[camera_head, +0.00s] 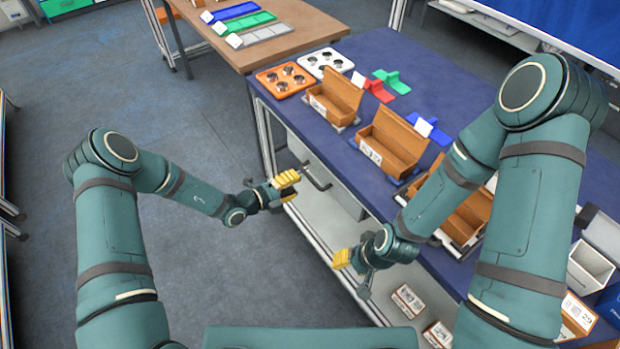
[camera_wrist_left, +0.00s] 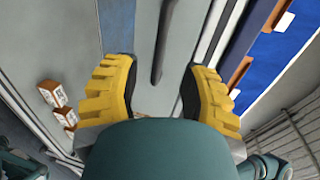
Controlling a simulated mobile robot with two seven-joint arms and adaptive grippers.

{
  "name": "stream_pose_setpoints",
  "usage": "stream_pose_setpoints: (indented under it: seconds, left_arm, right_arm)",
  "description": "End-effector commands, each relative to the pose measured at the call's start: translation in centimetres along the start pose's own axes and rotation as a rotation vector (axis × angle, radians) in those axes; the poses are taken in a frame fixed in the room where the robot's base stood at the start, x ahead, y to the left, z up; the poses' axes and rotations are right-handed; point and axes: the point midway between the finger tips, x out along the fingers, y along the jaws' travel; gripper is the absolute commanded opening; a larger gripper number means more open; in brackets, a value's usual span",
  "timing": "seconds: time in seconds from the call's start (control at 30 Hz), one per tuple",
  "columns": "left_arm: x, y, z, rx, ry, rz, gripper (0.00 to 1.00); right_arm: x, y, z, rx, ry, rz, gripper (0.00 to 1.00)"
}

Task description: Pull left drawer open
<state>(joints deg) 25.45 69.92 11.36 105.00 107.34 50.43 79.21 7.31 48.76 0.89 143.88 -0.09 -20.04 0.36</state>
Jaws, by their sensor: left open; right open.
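The left drawer (camera_head: 298,152) is a light grey front under the near edge of the blue table, with a dark bar handle (camera_head: 319,181). It looks closed, though my left gripper hides part of it. My left gripper (camera_head: 286,188) is open in front of the handle. In the left wrist view the handle (camera_wrist_left: 163,40) lies ahead, lined up between the open yellow fingers (camera_wrist_left: 160,88); I cannot tell whether they touch it. My right gripper (camera_head: 352,269) is open and empty, low in front of the table, right of the left gripper.
The blue table (camera_head: 395,62) carries wooden boxes (camera_head: 338,97), an orange tray (camera_head: 284,80), a white tray (camera_head: 323,63) and coloured holders. Small white-and-brown boxes (camera_head: 408,300) stand on the lower shelf. A wooden table (camera_head: 283,22) is behind. The floor at left is clear.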

Motion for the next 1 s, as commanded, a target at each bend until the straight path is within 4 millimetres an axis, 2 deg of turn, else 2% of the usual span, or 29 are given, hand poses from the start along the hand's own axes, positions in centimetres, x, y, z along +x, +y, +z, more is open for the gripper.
stream_pose_setpoints:
  seconds: [0.1,0.33,0.5,0.8,0.87,0.9,0.93,1.0]
  left_arm:
    - [2.5,0.1,-0.1,0.002,0.003,-0.001,0.43]
    - [5.5,0.1,-0.1,0.002,0.002,0.000,0.43]
    - [6.4,0.0,-0.1,0.002,0.002,0.000,0.43]
    - [6.5,0.0,-0.1,0.001,0.001,0.000,0.43]
    - [6.5,0.0,-0.1,0.001,0.001,0.000,0.22]
    - [6.5,0.0,-0.1,0.001,0.001,0.000,0.08]
    - [6.5,0.0,-0.1,0.002,0.001,0.000,0.00]
    - [6.5,0.0,-0.1,0.002,0.001,0.000,0.00]
  right_arm:
    - [0.4,0.1,0.1,-0.001,-0.003,0.000,0.47]
    - [0.8,0.3,0.2,-0.002,-0.003,-0.001,0.47]
    - [0.9,0.3,0.1,-0.002,-0.002,-0.001,0.47]
    - [0.9,0.3,0.1,-0.002,-0.002,0.000,0.47]
    - [0.9,0.3,0.1,-0.002,-0.002,0.000,0.47]
    - [0.9,0.3,0.1,-0.002,-0.002,0.000,0.47]
    - [0.9,0.3,0.1,-0.002,-0.002,0.000,0.47]
    - [0.9,0.3,0.1,-0.002,-0.002,0.000,0.47]
